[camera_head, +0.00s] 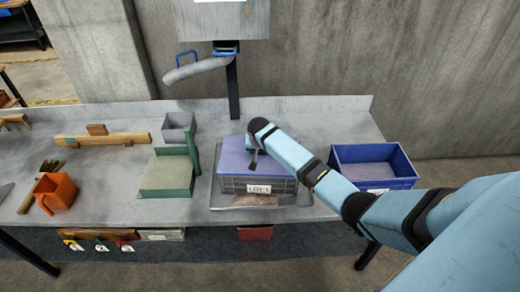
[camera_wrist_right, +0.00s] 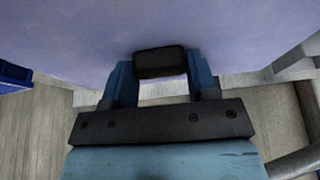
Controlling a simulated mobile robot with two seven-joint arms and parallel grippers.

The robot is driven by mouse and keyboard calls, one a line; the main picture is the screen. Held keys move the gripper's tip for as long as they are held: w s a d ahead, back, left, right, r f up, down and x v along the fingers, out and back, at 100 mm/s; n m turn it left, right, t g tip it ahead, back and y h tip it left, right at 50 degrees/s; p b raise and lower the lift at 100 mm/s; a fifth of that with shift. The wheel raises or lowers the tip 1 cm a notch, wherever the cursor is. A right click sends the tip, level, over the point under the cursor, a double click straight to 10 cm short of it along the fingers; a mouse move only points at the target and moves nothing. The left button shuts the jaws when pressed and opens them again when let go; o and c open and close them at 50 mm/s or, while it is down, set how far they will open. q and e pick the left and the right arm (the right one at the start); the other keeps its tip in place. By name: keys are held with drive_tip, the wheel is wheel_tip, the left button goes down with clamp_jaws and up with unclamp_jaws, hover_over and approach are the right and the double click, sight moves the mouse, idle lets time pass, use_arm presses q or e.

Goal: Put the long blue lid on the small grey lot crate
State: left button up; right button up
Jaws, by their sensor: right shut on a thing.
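The long blue lid (camera_head: 234,157) is a flat violet-blue panel over the top of the small grey lot crate (camera_head: 235,185), which has a white label on its front. The lid covers the crate's opening; I cannot tell whether it is fully seated. My right gripper (camera_head: 254,160) is at the lid's top. In the right wrist view, its two blue fingers (camera_wrist_right: 161,72) are shut on the lid's dark handle (camera_wrist_right: 160,62), and the lid (camera_wrist_right: 160,25) fills the upper part. My left gripper is not in view.
The crate stands on a grey tray (camera_head: 302,198) on the bench. A blue open crate (camera_head: 374,154) is to the right. A green box (camera_head: 166,176), a small grey bin (camera_head: 179,128) and an orange container (camera_head: 55,191) are to the left. A pipe spout (camera_head: 195,70) hangs behind.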

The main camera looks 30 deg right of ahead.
drive_tip(key=o, duration=1.2)
drive_tip(key=shift+f, duration=0.1)
drive_tip(key=shift+o, duration=0.2)
drive_tip(key=v, duration=1.4)
drive_tip(key=s+a+f+n+t+y, duration=0.3)
drive_tip(key=s+a+f+n, duration=0.3)
drive_tip(key=s+a+f, duration=0.6)
drive_tip(key=s+a+f+n+t+y+p, duration=0.1)
drive_tip(key=s+a, duration=0.3)
drive_tip(key=s, duration=0.6)
drive_tip(key=s+a+f+n+t+y+p, duration=0.1)
drive_tip(key=s+a+n+t+y, duration=0.1)
drive_tip(key=s, duration=0.9)
drive_tip(key=shift+s+a+n+t, duration=0.15)
drive_tip(key=shift+a+n+t, duration=0.55)
drive_tip(key=shift+a, duration=0.3)
